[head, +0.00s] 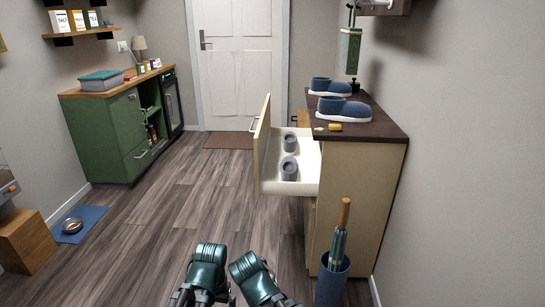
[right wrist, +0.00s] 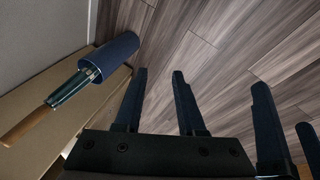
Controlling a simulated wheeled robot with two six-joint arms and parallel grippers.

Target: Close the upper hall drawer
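The upper hall drawer (head: 308,179) is pulled well out of the tall wooden cabinet (head: 362,199) at the right, towards the left of the head view. Its front panel (head: 263,148) carries a handle (head: 254,123) on the outer left side. Two grey-blue rolled or cup-like items (head: 289,168) lie inside. My right gripper (right wrist: 158,72) shows open and empty in the right wrist view. My left gripper (right wrist: 283,107) shows at that view's right edge, fingers apart and empty. Both arms are low at the head view's bottom, apart from the drawer.
A blue umbrella stand (head: 331,281) with an umbrella stands before the cabinet; it also shows in the right wrist view (right wrist: 114,52). Blue shoes (head: 345,109) sit on the cabinet top. The wood floor (head: 203,195) left of the drawer is clear. A green cabinet (head: 104,137) stands far left.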

